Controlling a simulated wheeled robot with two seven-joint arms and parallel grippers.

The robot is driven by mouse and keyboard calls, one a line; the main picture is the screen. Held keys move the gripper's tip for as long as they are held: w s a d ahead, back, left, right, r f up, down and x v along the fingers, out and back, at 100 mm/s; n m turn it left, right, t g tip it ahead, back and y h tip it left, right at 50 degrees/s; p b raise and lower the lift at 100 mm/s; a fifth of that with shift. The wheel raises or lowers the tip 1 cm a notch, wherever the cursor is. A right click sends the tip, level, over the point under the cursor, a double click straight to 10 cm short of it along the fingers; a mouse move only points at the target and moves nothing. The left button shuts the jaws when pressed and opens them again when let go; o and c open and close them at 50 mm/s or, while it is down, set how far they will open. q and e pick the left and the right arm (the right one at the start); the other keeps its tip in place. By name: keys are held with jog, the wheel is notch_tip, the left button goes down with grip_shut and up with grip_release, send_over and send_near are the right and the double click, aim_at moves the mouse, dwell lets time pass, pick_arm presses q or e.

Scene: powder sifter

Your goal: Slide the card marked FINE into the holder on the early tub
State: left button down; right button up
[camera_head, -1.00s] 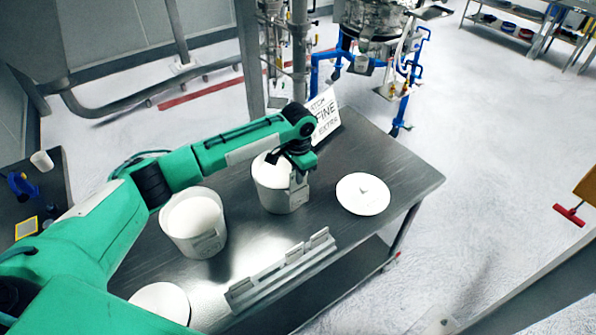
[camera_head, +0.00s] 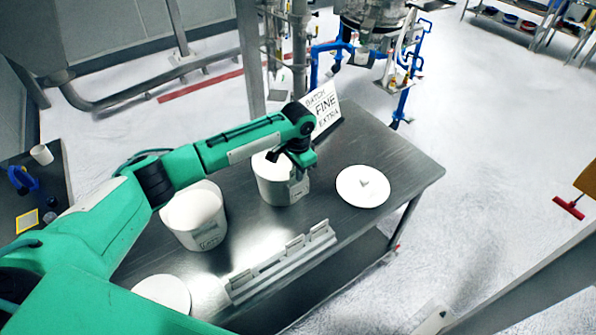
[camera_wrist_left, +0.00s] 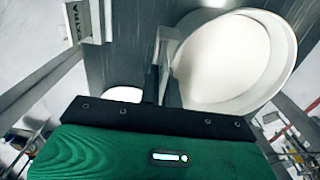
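My left gripper (camera_head: 300,158) points down at the front right side of the middle white tub (camera_head: 272,190), close to its pale holder (camera_head: 299,187). In the left wrist view, dark fingers (camera_wrist_left: 170,88) are beside the pale holder (camera_wrist_left: 163,50) on the tub's wall (camera_wrist_left: 284,60); the tub has white contents. I cannot tell whether the fingers grip a card. A second white tub (camera_head: 205,238) with a front label stands to the left; its lettering is unreadable. A sign (camera_head: 323,108) reads BATCH, FINE, EXTRA. My right gripper is out of view.
A pale rack (camera_head: 270,280) with several upright pieces lies along the table's front; EXTRA shows on a card (camera_wrist_left: 75,22) in the left wrist view. White lids (camera_head: 362,187) (camera_head: 162,294) lie to the right and front left. The table's (camera_head: 400,165) right end is clear.

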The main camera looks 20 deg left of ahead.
pick_arm(q)
jog(key=shift+f+b, duration=0.3)
jog(key=shift+f, duration=0.55)
jog(key=c, duration=1.6)
grip_release()
jog(key=shift+o, duration=0.2)
jog(key=shift+r, duration=0.1)
